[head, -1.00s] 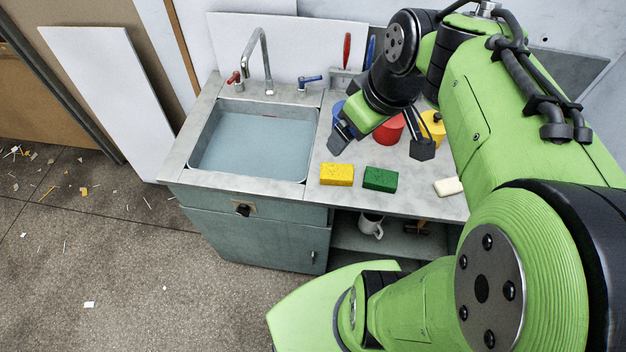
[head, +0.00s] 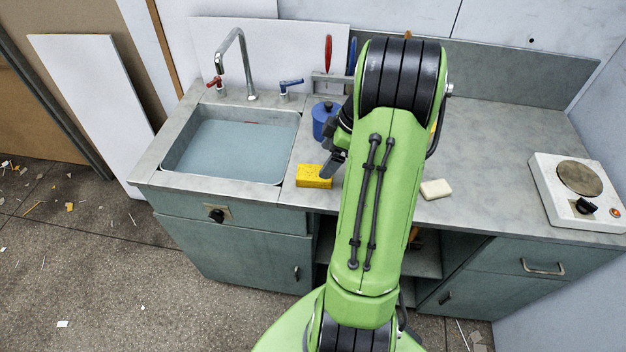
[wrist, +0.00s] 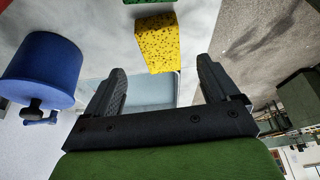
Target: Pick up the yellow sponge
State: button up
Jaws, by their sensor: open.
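The yellow sponge (head: 314,176) lies on the counter just right of the sink, near the front edge. In the wrist view the yellow sponge (wrist: 159,43) is ahead of the jaws, a speckled block between and beyond the fingertips. My gripper (wrist: 161,78) is open with nothing between its fingers. In the head view my gripper (head: 333,165) is low over the counter beside the sponge's right side, mostly hidden by my arm. I cannot tell from the views whether a finger touches the sponge.
A blue pot (head: 325,122) stands behind the sponge, and the green sponge (wrist: 137,2) shows beside it in the wrist view. The sink (head: 178,177) is to the left. A white block (head: 436,189) and a hot plate (head: 578,180) are to the right.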

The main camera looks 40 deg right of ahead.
aim_at(316, 172)
jog(key=b+x, duration=0.1)
jog(key=x, duration=0.5)
jog(key=shift+w+a+f, duration=0.15)
jog(key=shift+a+f, duration=0.1)
jog(key=shift+f, duration=0.1)
jog(key=shift+r, duration=0.1)
jog(key=c, duration=1.1)
jog(key=shift+o, duration=0.2)
notch_tip(316, 172, up, 10)
jog(key=p, duration=0.2)
jog(key=o, duration=0.4)
jog(key=c, duration=0.3)
